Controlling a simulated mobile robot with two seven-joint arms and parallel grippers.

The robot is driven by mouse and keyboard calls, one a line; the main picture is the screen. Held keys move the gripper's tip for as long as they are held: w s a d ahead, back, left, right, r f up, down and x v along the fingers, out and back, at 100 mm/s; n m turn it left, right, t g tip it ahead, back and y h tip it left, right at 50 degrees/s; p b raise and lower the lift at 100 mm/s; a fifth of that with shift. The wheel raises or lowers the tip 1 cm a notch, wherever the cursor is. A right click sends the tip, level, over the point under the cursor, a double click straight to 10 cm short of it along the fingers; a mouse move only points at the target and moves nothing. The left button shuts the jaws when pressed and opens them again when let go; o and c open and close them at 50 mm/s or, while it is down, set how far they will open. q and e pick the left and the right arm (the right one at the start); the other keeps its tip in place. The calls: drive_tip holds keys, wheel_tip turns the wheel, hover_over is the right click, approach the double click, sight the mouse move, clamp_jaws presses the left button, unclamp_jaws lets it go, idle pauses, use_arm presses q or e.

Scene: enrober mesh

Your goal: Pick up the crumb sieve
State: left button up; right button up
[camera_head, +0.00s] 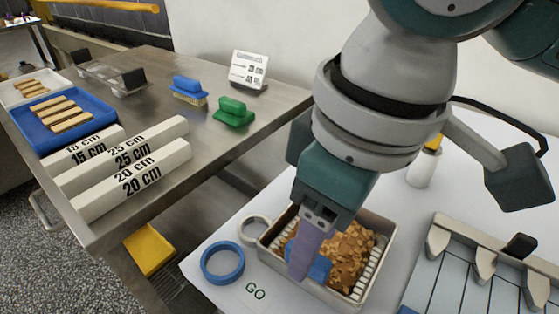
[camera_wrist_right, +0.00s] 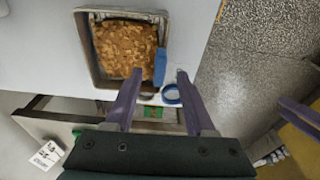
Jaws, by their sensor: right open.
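A steel box with slotted inner sides (camera_head: 268,238) holds brown crumbs (camera_head: 352,256) and stands on the white table; it also shows in the right wrist view (camera_wrist_right: 86,50). A flat blue piece (camera_head: 320,269) sits at the box's edge by the crumbs, and shows in the wrist view (camera_wrist_right: 160,67). I take box or blue piece as the crumb sieve; I cannot tell which. My right gripper (camera_wrist_right: 153,84) is open and empty, its purple fingers over the box's edge near the blue piece. In the head view one finger (camera_head: 303,258) hides part of it. A purple piece at the wrist view's right edge looks like my left gripper (camera_wrist_right: 300,110).
A blue ring (camera_head: 222,263) and a pale ring (camera_head: 255,231) lie left of the box. A white bottle (camera_head: 424,166) and a slotted rack (camera_head: 470,270) stand to the right. The steel table (camera_head: 220,150) bears brushes, labelled bars and trays. A yellow bin (camera_head: 149,249) is below.

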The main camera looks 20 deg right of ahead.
sight(345, 271)
drive_tip(key=f, duration=0.3)
drive_tip(key=shift+w+a+f+b, duration=0.25)
drive_tip(key=shift+f+b, duration=0.05)
drive_tip(key=shift+f, duration=0.05)
drive_tip(key=shift+c, duration=0.2)
clamp_jaws()
drive_tip(key=shift+r, duration=0.1)
